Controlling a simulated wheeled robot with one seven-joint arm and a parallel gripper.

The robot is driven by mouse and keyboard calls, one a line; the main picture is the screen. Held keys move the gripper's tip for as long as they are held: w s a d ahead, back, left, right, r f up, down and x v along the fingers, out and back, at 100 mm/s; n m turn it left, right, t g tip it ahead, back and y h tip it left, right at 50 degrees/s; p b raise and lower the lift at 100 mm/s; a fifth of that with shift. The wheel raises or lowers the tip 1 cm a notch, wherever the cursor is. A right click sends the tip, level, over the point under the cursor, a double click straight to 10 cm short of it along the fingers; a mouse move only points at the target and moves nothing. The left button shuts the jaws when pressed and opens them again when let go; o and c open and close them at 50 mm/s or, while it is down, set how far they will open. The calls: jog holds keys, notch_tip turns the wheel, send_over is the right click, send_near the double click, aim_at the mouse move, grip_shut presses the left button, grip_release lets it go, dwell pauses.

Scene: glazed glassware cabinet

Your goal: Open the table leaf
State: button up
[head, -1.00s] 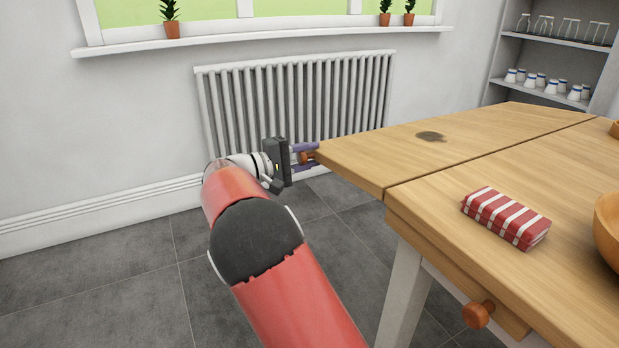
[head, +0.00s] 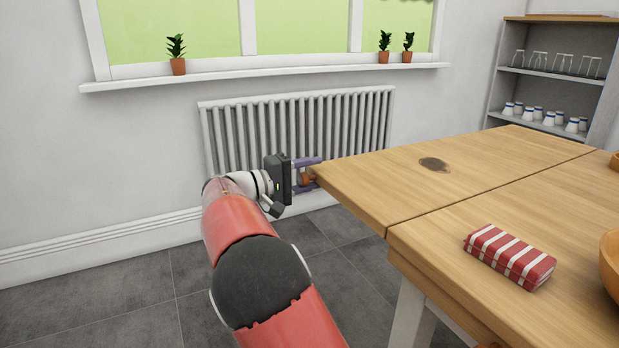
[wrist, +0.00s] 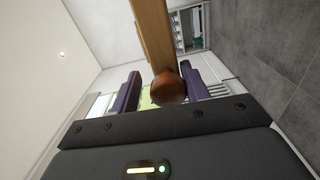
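The table leaf (head: 400,185) is a wooden board, roughly level with the fixed table top (head: 440,235) and divided from it by a thin gap. A round reddish-brown knob (wrist: 167,88) sits at the leaf's outer edge; in the head view the knob (head: 304,179) is partly hidden. My gripper (head: 306,175) is at that edge with its purple fingers on either side of the knob. In the wrist view, my gripper (wrist: 160,88) is open, with a clear gap between the left finger and the knob. The right finger is close to the knob; I cannot tell whether it touches.
A striped red and white cloth (head: 510,257) and part of a wooden bowl (head: 611,262) are on the fixed top. A radiator (head: 350,125) stands behind the leaf, under the window sill (head: 270,73). A glassware shelf (head: 550,75) is at the back right. The floor left is clear.

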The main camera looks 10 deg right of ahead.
jog(key=shift+o, duration=0.6)
jog(key=shift+f, duration=0.1)
jog(key=shift+a, duration=0.2)
jog(key=v, duration=0.7)
jog(key=shift+s+a, duration=0.15)
jog(key=shift+a, duration=0.05)
